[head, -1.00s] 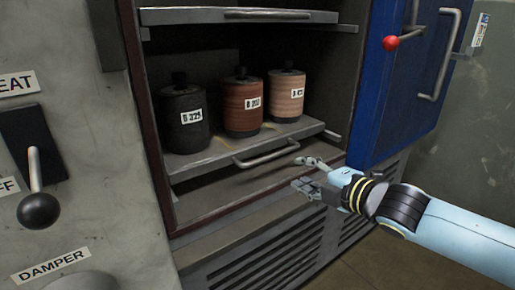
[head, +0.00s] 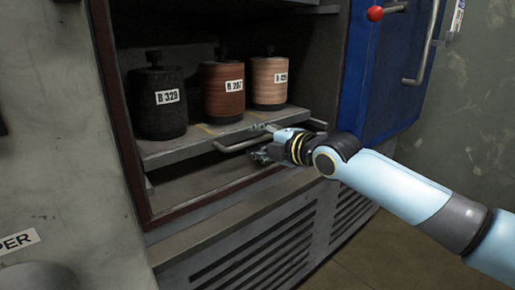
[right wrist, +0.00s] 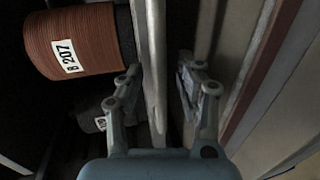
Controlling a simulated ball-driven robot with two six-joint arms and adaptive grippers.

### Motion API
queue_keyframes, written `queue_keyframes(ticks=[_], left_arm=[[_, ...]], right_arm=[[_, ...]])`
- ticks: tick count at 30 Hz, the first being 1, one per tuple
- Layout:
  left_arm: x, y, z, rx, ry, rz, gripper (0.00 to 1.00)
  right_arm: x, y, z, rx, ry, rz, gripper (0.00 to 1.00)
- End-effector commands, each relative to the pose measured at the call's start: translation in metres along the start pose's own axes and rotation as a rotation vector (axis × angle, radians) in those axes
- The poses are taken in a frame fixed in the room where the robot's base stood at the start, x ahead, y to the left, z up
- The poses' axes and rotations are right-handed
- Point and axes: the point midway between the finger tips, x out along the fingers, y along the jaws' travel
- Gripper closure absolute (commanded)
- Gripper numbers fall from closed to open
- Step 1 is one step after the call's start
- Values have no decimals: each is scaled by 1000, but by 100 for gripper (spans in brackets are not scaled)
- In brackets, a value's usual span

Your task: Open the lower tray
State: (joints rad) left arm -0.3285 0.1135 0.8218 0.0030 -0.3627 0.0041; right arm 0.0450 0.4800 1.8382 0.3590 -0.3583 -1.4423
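The lower tray (head: 180,150) is a grey shelf in the dark cabinet, carrying three labelled disc stacks: black (head: 158,115), red-brown (head: 222,100) and tan (head: 269,90). Its bar handle (head: 236,146) runs along the front edge. My right gripper (head: 266,142) is at the handle's middle, with one finger above and one below. In the right wrist view the fingers (right wrist: 160,88) stand apart, with a pale bar (right wrist: 153,60) running between them; a gap shows beside the right finger. Whether the left finger touches anything is unclear. My left gripper is not in view.
The blue door (head: 385,75) stands open at the right, with a handle (head: 425,60) and a red knob (head: 375,13). A dark red frame edge (head: 205,198) and a slatted vent (head: 260,250) lie below the tray. A grey panel (head: 50,130) stands at the left.

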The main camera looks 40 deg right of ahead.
Motion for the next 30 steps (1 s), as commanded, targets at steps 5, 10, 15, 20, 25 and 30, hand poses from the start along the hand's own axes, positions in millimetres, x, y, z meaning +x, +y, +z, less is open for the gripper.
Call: queue_keyframes(ticks=[5, 10, 15, 20, 25, 30], left_arm=[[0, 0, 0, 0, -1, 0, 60], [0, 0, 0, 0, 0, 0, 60], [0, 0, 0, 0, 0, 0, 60], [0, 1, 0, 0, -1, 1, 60], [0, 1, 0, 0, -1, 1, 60], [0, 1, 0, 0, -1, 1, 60]], right_arm=[[2, 0, 0, -1, 0, -1, 64], [2, 0, 0, -1, 0, -1, 70], [2, 0, 0, -1, 0, 0, 92], [2, 0, 0, -1, 0, -1, 100], [2, 0, 0, -1, 0, -1, 100], [2, 0, 0, 0, 0, -1, 100]])
